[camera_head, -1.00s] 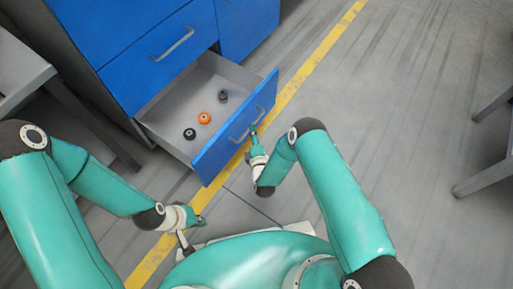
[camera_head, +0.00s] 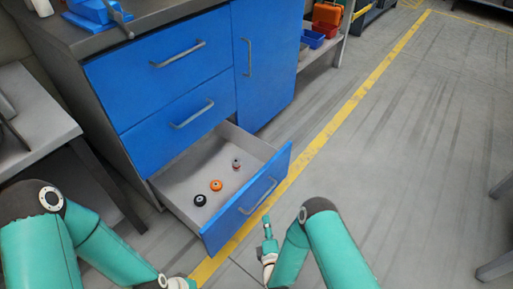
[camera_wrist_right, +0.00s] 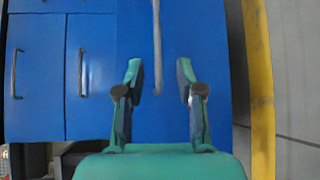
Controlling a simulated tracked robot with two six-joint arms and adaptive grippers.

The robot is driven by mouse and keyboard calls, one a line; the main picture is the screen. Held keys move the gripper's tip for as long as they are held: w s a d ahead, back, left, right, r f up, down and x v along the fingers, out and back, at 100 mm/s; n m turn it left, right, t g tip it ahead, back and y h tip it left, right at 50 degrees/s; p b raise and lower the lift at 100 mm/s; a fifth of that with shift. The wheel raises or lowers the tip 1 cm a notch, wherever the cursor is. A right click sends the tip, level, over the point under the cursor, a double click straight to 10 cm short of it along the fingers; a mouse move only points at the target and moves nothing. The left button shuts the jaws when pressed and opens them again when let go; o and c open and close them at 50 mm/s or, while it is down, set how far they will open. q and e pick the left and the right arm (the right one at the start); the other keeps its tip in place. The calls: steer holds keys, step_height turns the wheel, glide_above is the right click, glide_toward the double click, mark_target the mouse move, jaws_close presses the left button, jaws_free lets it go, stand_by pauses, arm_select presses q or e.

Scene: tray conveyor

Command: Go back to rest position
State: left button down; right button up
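My right gripper (camera_head: 267,226) is just in front of the open bottom drawer (camera_head: 248,208), near its handle (camera_head: 258,196). In the right wrist view, its two fingers (camera_wrist_right: 160,82) are apart with nothing between their tips. A long grey handle (camera_wrist_right: 157,45) stands ahead of them, against blue panels. My left arm comes in at the lower left. Its gripper (camera_head: 180,284) is cut by the bottom edge, so its fingers cannot be made out.
The drawer holds a black round part (camera_head: 200,200), an orange one (camera_head: 216,185) and a small grey one (camera_head: 236,164). The blue cabinet (camera_head: 160,85) has other drawers, closed. A grey table (camera_head: 35,125) stands at left. Floor right of the yellow line (camera_head: 340,118) is clear.

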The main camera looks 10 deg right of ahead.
steer(key=shift+d, duration=0.1)
steer(key=w+d+r+m+g, duration=0.2)
steer(key=w+d+r+m, duration=0.25)
steer(key=d+r, duration=0.4)
steer(key=s+a+f+m+g+y, duration=0.2)
steer(key=s+m+g, duration=0.3)
steer(key=s, duration=0.3)
steer(key=s+a+f+m+g+y, duration=0.1)
steer(key=s+a+m+g, duration=0.25)
steer(key=s+m, duration=0.4)
steer(key=s+a+f+m+g+y, duration=0.15)
steer(key=s+m+g, duration=0.3)
steer(key=s, duration=0.55)
step_height(320, 180, up, 32)
steer(key=p, duration=3.2)
steer(key=shift+w+g+p, duration=0.25)
steer(key=shift+g+p, duration=0.15)
steer(key=shift+d+n, duration=0.1)
steer(key=shift+n, duration=0.15)
